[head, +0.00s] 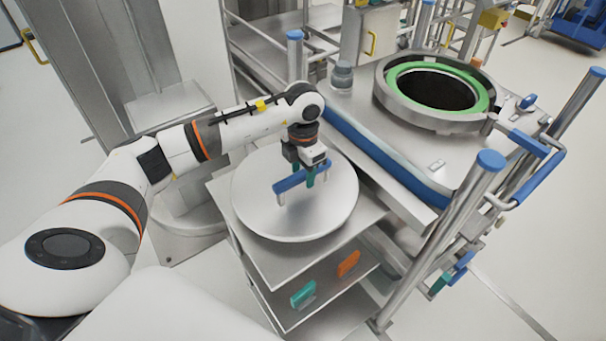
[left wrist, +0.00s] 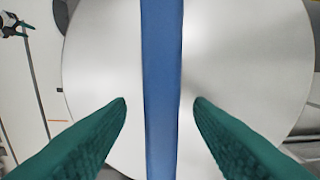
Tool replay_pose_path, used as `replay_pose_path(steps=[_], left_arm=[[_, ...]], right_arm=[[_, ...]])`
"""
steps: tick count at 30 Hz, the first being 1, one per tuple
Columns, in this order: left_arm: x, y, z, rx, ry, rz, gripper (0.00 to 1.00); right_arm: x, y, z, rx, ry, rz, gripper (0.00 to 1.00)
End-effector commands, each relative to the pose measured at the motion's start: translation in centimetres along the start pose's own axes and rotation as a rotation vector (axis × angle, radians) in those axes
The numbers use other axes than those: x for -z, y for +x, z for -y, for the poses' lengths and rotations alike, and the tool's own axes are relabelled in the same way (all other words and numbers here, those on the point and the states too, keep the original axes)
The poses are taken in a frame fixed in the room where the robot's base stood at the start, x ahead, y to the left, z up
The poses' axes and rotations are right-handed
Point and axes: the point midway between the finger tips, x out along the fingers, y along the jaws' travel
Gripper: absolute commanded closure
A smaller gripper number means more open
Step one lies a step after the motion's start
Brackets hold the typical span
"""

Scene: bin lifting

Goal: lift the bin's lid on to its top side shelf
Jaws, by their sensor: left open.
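The lid (head: 257,205) is a round metal disc with a raised blue bar handle (head: 290,184). It lies flat on the metal top side shelf (head: 277,258). My left gripper (head: 304,177) is over the lid, pointing down at the handle. In the left wrist view, my left gripper's teal fingers (left wrist: 160,100) are open, one on each side of the blue handle (left wrist: 161,60), with gaps on both sides. The bin's round mouth with its green ring (head: 405,70) is uncovered.
A lower shelf holds a green block (head: 303,294) and an orange block (head: 348,263). A blue-capped metal post (head: 462,205) stands right of the shelf, and another (head: 295,60) stands behind it. A blue bumper (head: 385,160) runs along the bin's near side.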

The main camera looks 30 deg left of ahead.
Motion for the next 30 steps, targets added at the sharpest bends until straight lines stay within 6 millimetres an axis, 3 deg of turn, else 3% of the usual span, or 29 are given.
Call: replay_pose_path(steps=[9,15,21,30], left_arm=[[0.1,-6.7,0.1,0.004,0.0,-0.009,0.53],[0.1,-9.7,0.0,0.003,-0.001,-0.008,0.53],[0.0,-10.7,0.0,0.002,0.0,-0.005,0.53],[0.0,-10.7,0.0,0.002,0.0,-0.005,0.53]], right_arm=[[0.2,2.3,-0.2,-0.002,0.001,0.001,0.55],[0.2,2.9,-0.2,-0.002,0.001,0.001,0.55],[0.2,3.0,-0.2,-0.002,0.0,0.001,0.55],[0.2,3.0,-0.2,-0.002,0.0,0.001,0.55]])
